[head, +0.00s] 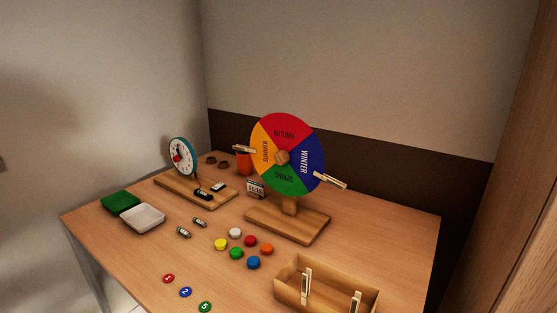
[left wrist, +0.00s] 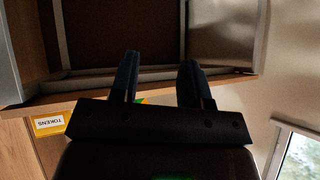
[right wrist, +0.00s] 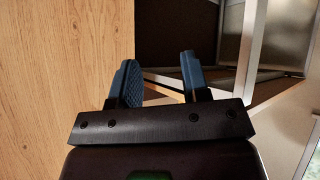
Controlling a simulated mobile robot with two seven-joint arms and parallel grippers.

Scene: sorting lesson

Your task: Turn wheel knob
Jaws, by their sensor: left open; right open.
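The season wheel (head: 270,135) stands upright on a wooden base (head: 287,222) toward the back of the table. It has red, blue, green and orange-yellow sectors with season names. The round wooden knob (head: 282,157) is at its centre. Wooden clothespins are clipped on the rim at the left (head: 244,149) and right (head: 330,181). Neither gripper shows in the head view. My left gripper (left wrist: 160,75) is open and empty in the left wrist view. My right gripper (right wrist: 158,78) is open and empty in the right wrist view. Neither wrist view shows the wheel.
A wooden box (head: 326,292) with clothespins stands at the front right. Several coloured discs (head: 237,253) lie before the wheel.

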